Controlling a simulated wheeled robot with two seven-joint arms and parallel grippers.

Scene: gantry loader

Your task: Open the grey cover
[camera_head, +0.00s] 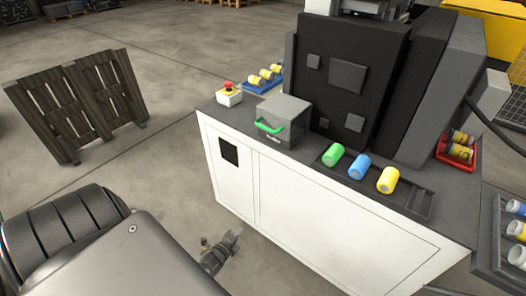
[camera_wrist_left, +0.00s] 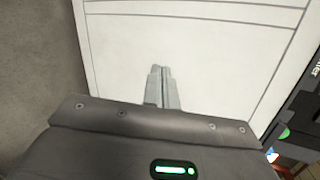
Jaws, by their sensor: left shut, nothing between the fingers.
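The grey cover (camera_head: 285,112) is a box-like lid with a green handle (camera_head: 268,127) on its front, and it sits closed on the dark top of the white cabinet (camera_head: 330,225). My left gripper (camera_head: 234,236) is low in front of the cabinet, below and left of the cover and apart from it. In the left wrist view its fingers (camera_wrist_left: 161,72) are together and empty, with the white cabinet front behind them. A green piece, perhaps the handle (camera_wrist_left: 284,132), shows at the right edge there. My right gripper is not in view.
A red emergency button (camera_head: 227,88) stands left of the cover. Green, blue and yellow cylinders (camera_head: 360,167) lie on a dark rack to its right. A tall black panel (camera_head: 345,70) rises behind. Wooden pallets (camera_head: 80,105) stand at left; the floor between is clear.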

